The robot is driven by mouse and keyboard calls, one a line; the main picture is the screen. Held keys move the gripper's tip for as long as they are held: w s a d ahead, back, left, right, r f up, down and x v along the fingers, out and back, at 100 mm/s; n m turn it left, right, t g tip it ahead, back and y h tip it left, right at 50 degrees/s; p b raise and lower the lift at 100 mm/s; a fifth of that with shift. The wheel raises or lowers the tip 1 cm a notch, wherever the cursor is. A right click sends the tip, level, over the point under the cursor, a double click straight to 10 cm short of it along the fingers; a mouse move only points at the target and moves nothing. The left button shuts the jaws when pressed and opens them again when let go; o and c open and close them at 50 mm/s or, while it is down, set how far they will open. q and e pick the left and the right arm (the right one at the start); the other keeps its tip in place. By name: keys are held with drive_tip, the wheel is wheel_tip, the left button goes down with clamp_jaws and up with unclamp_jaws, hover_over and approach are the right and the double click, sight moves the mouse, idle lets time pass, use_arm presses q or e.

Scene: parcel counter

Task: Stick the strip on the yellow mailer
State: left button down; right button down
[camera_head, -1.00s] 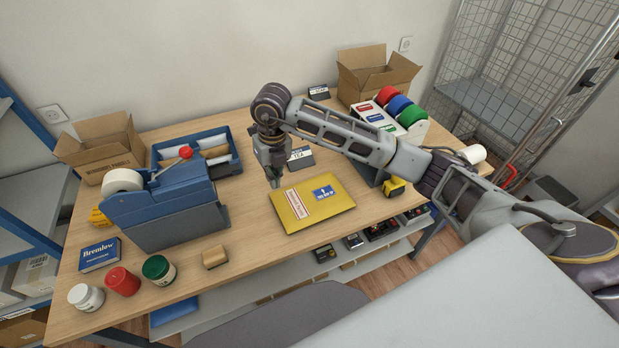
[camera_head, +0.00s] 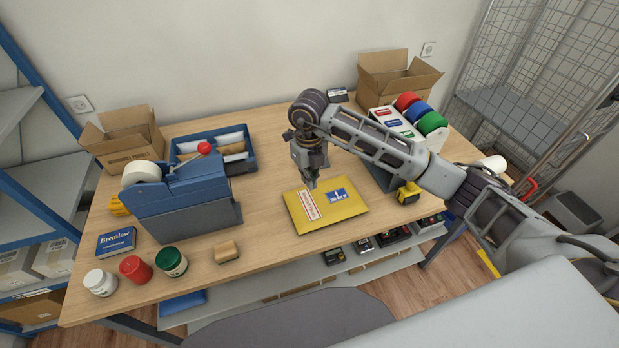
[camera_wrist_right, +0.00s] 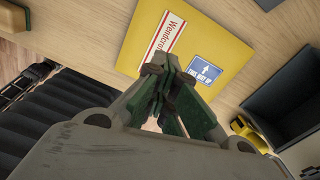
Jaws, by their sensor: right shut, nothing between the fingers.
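The yellow mailer (camera_head: 345,212) lies flat on the counter, near its front edge. On it are a white strip (camera_head: 309,205) with red edging and lettering, on the left side, and a blue arrow label (camera_head: 338,195). My right gripper (camera_head: 312,186) points down over the mailer's far part, close to the strip's upper end; it is shut and empty. In the right wrist view the shut fingertips (camera_wrist_right: 160,72) show in front of the mailer (camera_wrist_right: 225,40), overlapping the strip's (camera_wrist_right: 167,38) lower end. I cannot tell whether they touch. My left gripper is out of view.
A blue tape dispenser (camera_head: 185,200) stands at left, before a blue tray (camera_head: 247,163). Jars and a wooden block (camera_head: 226,252) line the front left. A yellow tape measure (camera_head: 408,193) and a roll rack (camera_head: 395,127) are at right. Counter between block and mailer is clear.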

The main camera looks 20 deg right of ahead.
idle(0.4)
drive_tip(key=b, duration=0.4)
hover_over(309, 204)
drive_tip(key=shift+f, duration=3.5)
drive_tip(key=shift+f+b, duration=0.95)
drive_tip(key=shift+f, duration=0.55)
drive_tip(key=shift+r, duration=0.1)
wheel_tip(309, 204, up, 8)
drive_tip(key=p, duration=0.4)
